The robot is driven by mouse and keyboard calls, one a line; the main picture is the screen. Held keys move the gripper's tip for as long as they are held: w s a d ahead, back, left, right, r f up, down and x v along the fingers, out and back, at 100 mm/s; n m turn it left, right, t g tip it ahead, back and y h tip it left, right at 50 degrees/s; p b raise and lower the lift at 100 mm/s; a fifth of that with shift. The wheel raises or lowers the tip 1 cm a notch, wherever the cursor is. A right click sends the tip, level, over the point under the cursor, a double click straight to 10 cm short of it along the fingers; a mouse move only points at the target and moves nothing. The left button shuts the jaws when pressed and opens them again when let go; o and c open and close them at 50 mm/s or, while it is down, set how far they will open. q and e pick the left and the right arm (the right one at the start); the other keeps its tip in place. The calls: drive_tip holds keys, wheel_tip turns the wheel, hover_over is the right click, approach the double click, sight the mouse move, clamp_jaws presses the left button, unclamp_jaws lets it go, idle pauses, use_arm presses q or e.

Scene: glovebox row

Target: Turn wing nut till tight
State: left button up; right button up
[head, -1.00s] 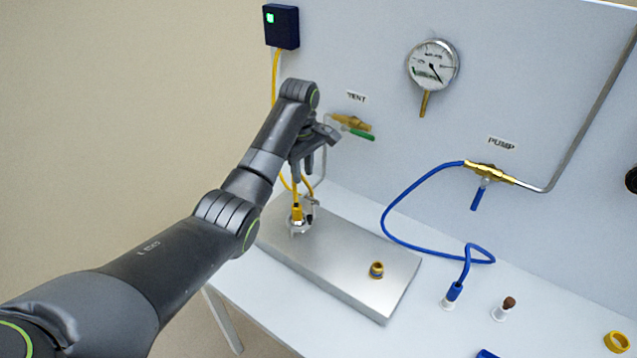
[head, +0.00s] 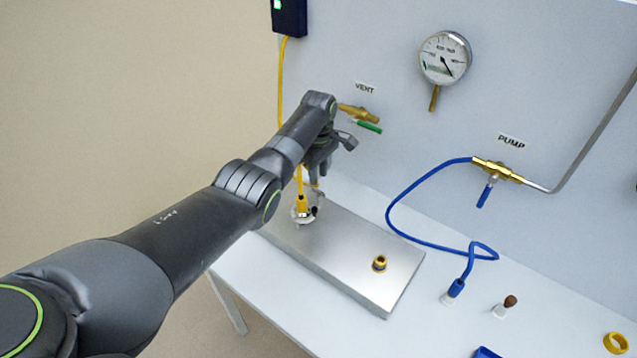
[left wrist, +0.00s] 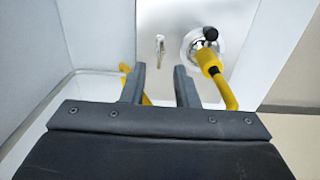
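A round metal clamp fitting (head: 299,217) with a yellow plug (head: 302,204) sits at the far left of the steel plate (head: 352,258). In the left wrist view the clamp (left wrist: 190,43) carries a black knob (left wrist: 210,33), and the yellow plug (left wrist: 207,62) leans out of it. I cannot make out a wing nut's shape for certain. My left gripper (head: 317,182) hangs just above and behind the clamp. In the left wrist view its fingers (left wrist: 159,72) are apart and empty, left of the clamp. A small metal piece (left wrist: 160,48) shows beyond the fingertips. My right gripper is out of view.
The back panel carries a VENT valve (head: 358,112) with a green handle close to my left gripper, a gauge (head: 445,57) and a PUMP valve (head: 494,169) with a blue hose (head: 390,205).

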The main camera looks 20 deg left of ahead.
sight(318, 190)
use_arm(q)
drive_tip(key=shift+f+b, duration=0.65)
drive_tip(key=shift+f, duration=1.95)
clamp_jaws()
